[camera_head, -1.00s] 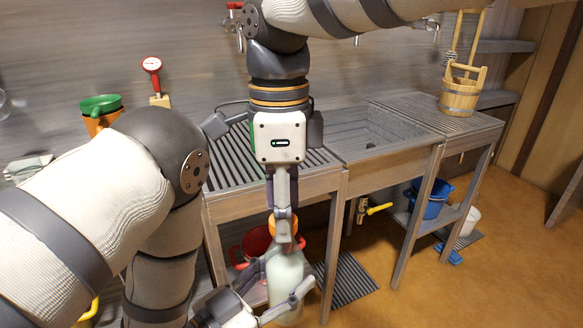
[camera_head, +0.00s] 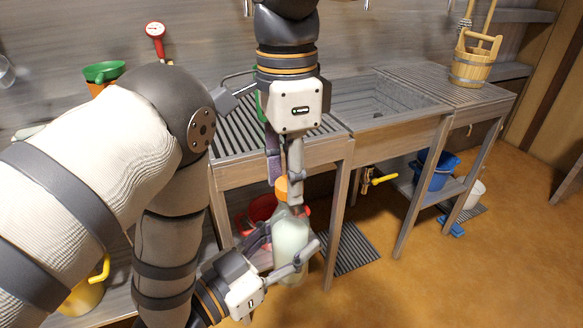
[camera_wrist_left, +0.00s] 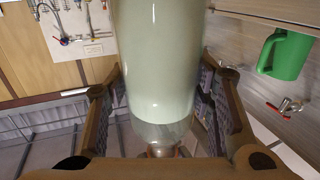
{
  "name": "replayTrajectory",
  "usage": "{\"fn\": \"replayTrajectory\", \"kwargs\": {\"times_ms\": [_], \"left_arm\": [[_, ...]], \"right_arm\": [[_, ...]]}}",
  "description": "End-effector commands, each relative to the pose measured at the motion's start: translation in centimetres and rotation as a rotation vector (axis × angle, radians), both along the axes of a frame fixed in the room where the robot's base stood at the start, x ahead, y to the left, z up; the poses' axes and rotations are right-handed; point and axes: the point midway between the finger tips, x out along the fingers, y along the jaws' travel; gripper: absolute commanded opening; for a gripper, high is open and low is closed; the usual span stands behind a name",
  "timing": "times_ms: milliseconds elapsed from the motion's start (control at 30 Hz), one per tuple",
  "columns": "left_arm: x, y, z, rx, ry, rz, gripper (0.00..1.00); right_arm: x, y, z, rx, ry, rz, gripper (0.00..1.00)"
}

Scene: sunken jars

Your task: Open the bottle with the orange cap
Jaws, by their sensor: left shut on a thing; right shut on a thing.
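A pale green-white bottle (camera_head: 289,248) with an orange cap (camera_head: 281,190) stands nearly upright in front of the wooden sink bench. My left gripper (camera_head: 284,252) is shut on the bottle's body, one finger on each side. In the left wrist view the bottle (camera_wrist_left: 158,75) fills the middle between the two fingers. My right gripper (camera_head: 286,192) comes down from above and is shut on the orange cap. Its fingers hide part of the cap and neck, so I cannot tell whether the cap is loose.
The wooden sink bench (camera_head: 400,118) stands just behind, its leg close to the bottle. A red bowl (camera_head: 258,209) is below it. A wooden bucket (camera_head: 472,62) stands on the bench. A blue bucket (camera_head: 436,171) is on the lower shelf.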

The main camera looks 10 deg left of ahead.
Motion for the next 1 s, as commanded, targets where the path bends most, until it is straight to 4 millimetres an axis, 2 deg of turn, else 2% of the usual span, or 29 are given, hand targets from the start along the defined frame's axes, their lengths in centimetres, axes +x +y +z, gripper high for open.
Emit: {"fn": "replayTrajectory", "kwargs": {"times_ms": [167, 200, 300, 567, 800, 900, 1000], "left_arm": [[0.0, 0.0, 0.1, -0.001, -0.002, -0.001, 0.00], [0.0, 0.0, 0.1, -0.001, -0.002, -0.001, 0.00], [0.0, 0.0, 0.1, -0.001, -0.002, -0.001, 0.00], [0.0, 0.0, 0.1, -0.001, -0.002, -0.001, 0.00], [0.0, 0.0, 0.1, -0.001, -0.003, 0.000, 0.00], [0.0, 0.0, 0.1, -0.001, -0.002, 0.000, 0.00], [0.0, 0.0, 0.1, -0.001, -0.002, 0.000, 0.00]], "right_arm": [[0.0, 0.0, 0.0, 0.001, -0.002, -0.001, 0.00], [0.0, 0.0, 0.0, 0.001, -0.002, -0.001, 0.32], [0.0, 0.0, 0.0, 0.000, -0.002, -0.002, 0.50], [0.0, 0.0, 0.1, 0.000, -0.002, -0.003, 0.50], [0.2, 0.1, 3.8, -0.001, -0.005, -0.004, 0.50], [0.1, 0.1, 4.5, -0.001, -0.004, -0.004, 0.47], [0.2, 0.1, 5.8, 0.001, -0.005, -0.095, 0.47]]}}
